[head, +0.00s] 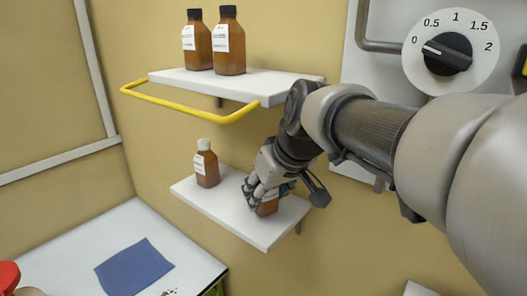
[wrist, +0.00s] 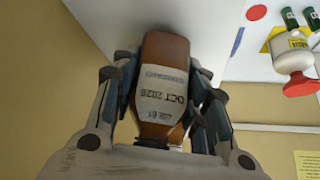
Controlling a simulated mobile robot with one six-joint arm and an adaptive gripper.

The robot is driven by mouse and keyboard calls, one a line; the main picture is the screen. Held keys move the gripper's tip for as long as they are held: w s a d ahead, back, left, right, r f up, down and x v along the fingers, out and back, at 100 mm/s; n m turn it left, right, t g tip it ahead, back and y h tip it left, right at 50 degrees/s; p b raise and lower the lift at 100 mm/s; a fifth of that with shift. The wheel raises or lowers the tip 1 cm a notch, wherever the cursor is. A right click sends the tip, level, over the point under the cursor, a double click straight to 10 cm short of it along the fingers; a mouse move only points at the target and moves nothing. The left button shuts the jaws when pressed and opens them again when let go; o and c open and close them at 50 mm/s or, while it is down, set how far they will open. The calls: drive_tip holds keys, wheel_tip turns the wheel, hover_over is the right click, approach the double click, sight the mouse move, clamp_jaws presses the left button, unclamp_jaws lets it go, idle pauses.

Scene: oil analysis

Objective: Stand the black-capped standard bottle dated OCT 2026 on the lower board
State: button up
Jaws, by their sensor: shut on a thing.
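My gripper (head: 256,193) is over the right half of the white lower board (head: 226,206). It is shut around a brown bottle (head: 268,207), whose lower part shows under the fingers, low at the board. I cannot tell whether its base touches the board. In the wrist view the bottle (wrist: 164,52) lies between the fingers, and its label (wrist: 160,92) reads STANDARD and OCT 2026, upside down in the picture. Its cap cannot be made out in either view.
A white-capped brown bottle (head: 206,164) stands on the lower board's left part. Two black-capped brown bottles (head: 198,45) (head: 229,42) stand on the upper board (head: 275,82), which has a yellow rail (head: 190,114) before it. A blue cloth (head: 134,267) lies on the table below.

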drive_tip(key=shift+w+a, duration=0.4)
drive_tip(key=shift+w, duration=0.3)
drive_tip(key=shift+f, duration=0.35)
drive_tip(key=shift+s+d+r, duration=0.1)
drive_tip(key=shift+s, duration=0.1)
drive_tip(key=shift+f, duration=0.25)
drive_tip(key=o, duration=1.1)
drive_tip(key=shift+o, duration=0.2)
drive_tip(key=shift+r, duration=0.1)
